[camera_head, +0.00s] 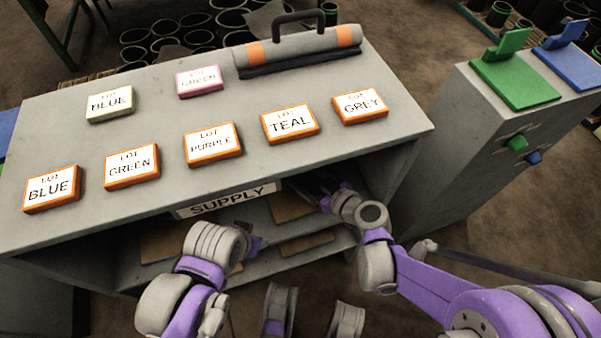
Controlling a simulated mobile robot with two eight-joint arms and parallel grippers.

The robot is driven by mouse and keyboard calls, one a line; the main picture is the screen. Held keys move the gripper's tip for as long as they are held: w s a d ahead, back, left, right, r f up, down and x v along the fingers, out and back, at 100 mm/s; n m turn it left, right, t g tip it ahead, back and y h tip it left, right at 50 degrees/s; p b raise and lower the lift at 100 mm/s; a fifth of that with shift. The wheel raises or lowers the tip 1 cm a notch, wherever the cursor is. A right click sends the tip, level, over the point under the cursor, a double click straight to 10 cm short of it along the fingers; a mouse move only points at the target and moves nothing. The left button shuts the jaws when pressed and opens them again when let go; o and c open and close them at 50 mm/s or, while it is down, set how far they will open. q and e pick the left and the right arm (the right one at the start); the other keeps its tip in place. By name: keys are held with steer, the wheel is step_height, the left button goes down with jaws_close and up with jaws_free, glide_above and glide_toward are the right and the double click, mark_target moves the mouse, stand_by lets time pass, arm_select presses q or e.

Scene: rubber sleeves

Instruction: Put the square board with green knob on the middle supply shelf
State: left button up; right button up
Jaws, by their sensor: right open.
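The supply shelf unit (408,165) carries a SUPPLY label (226,200) on its front edge, with open shelves below. My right gripper (312,192) reaches into the opening under the top, at the right of the label. It is open, but its fingertips are small and partly shaded, and I see nothing held. My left gripper (257,246) is low in front of the shelves, mostly hidden by its own wrist. Tan flat pieces lie on the shelves, one by my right gripper (290,207) and one lower (306,244). I cannot make out a square board with a green knob.
Several orange-rimmed lot signs and a grey roll with a black handle (300,48) lie on the unit's top. A grey cabinet (455,150) at right has green and blue levers and knobs. Black tubs stand behind.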

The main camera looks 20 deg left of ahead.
steer(key=p+v, duration=0.1)
steer(key=v, duration=0.8)
steer(key=shift+d+r+p, duration=0.15)
steer(key=shift+d+p, duration=0.05)
steer(key=shift+p, duration=0.2)
steer(key=s+d+m+g+h, duration=0.1)
steer(key=s+d+m+h, duration=0.4)
steer(key=d, duration=0.5)
steer(key=s+d+m+g+h, duration=0.2)
steer(key=s+d+m+h, duration=0.4)
steer(key=s+d, duration=0.3)
steer(key=shift+s+d, duration=0.35)
steer(key=shift+d, duration=0.35)
